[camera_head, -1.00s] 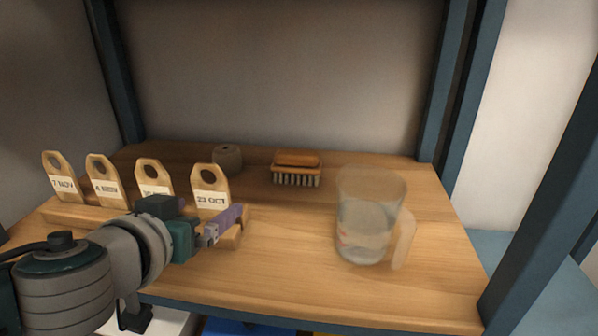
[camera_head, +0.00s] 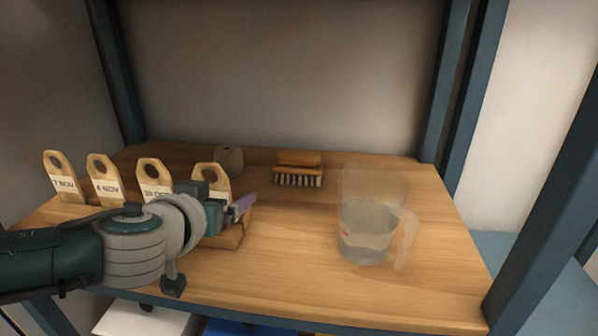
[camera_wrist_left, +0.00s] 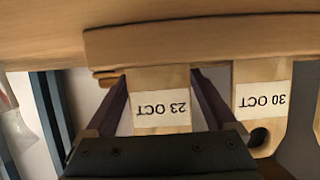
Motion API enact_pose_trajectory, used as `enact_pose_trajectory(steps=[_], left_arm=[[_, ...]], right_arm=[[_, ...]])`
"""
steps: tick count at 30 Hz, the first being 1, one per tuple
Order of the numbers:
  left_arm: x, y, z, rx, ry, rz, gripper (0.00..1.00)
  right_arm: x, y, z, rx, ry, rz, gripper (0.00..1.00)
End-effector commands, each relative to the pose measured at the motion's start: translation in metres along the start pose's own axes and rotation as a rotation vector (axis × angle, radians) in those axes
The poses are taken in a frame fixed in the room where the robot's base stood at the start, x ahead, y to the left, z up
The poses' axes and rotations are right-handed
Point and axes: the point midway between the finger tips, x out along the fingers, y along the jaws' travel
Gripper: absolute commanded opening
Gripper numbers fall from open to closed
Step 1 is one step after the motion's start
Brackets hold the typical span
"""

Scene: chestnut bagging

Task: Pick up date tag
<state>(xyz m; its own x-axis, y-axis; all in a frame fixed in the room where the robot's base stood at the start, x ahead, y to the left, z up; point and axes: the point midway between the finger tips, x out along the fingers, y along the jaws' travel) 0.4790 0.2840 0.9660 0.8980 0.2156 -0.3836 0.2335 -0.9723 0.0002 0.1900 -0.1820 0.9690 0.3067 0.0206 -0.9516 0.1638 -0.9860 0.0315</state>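Several wooden date tags with round holes stand in a row in a wooden holder (camera_head: 230,238) at the left of the shelf. They are the 7 NOV tag (camera_head: 63,180), the 4 NOV tag (camera_head: 104,183), the 30 OCT tag (camera_head: 153,178) and the 23 OCT tag (camera_head: 211,177). My left gripper (camera_head: 241,206) is in front of the 23 OCT tag and hides its label in the head view. In the left wrist view its open fingers stand either side of the 23 OCT tag (camera_wrist_left: 160,82), with gaps visible. The right gripper is out of view.
A clear jug (camera_head: 368,225) stands at the right of the wooden shelf (camera_head: 290,265). A brush (camera_head: 298,170) and a spool of twine (camera_head: 229,159) are at the back. Blue uprights (camera_head: 465,100) frame the shelf. The middle front is clear.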

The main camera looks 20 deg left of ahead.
Motion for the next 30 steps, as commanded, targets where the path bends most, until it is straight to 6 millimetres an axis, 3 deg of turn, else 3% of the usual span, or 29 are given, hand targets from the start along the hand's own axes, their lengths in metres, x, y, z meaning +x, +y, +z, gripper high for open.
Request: enact_pose_trajectory(steps=[2, 15, 24, 30], left_arm=[[0.0, 0.0, 0.0, 0.0, 0.0, 0.0, 0.8], [0.0, 0.0, 0.0, 0.0, 0.0, -0.001, 0.3], [-0.001, 0.0, -0.003, 0.0, 0.001, -0.001, 0.29], [-0.009, 0.0, -0.022, 0.0, 0.002, 0.0, 0.29]], right_arm=[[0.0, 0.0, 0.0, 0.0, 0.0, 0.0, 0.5], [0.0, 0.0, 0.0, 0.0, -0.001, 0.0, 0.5], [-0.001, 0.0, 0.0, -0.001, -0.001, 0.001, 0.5], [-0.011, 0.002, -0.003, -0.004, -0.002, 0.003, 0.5]])
